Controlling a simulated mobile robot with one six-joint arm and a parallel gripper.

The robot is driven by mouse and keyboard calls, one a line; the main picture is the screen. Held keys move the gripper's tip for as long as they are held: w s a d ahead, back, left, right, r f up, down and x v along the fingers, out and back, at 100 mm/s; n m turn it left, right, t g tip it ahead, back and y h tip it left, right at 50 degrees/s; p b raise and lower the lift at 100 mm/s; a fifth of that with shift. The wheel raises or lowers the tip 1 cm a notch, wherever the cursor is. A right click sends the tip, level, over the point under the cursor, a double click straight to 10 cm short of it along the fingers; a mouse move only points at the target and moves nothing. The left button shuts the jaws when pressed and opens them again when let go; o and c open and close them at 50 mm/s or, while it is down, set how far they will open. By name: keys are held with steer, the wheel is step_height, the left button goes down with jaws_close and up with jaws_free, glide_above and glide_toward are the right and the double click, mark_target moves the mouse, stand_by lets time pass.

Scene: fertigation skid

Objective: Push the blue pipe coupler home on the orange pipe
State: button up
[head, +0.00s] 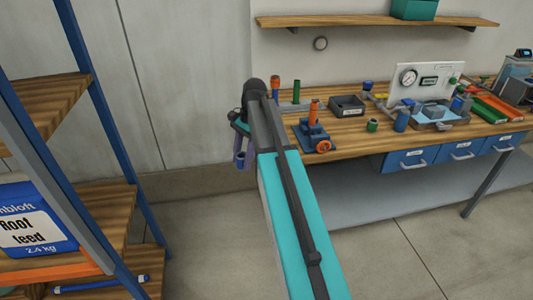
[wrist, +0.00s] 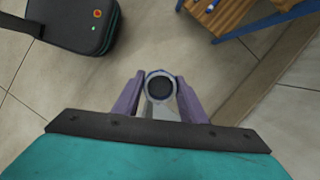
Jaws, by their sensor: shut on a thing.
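My gripper (wrist: 160,98) is shut on a short hollow blue-grey part, seen end-on as a ring with a dark bore, which looks like the blue pipe coupler (wrist: 148,80). In the head view my gripper (head: 242,158) hangs left of the workbench, over the floor and apart from any pipe; the held part is small and hard to make out there. The orange pipe (head: 314,109) stands upright in a blue clamp (head: 313,136) with an orange handwheel, near the bench's left end. Its top is bare.
The wooden bench (head: 350,131) also bears another orange pipe (head: 276,86), a green pipe (head: 296,90), a dark tray (head: 346,106), a green fitting (head: 372,125) and a gauge panel (head: 425,82). A shelf rack (head: 82,150) stands at left. The floor between is clear.

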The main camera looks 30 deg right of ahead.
steer(key=a+n+g, duration=0.1)
steer(key=a+n, duration=0.4)
steer(key=a, duration=1)
steer(key=shift+a+h, duration=0.3)
steer(key=shift+a, duration=0.05)
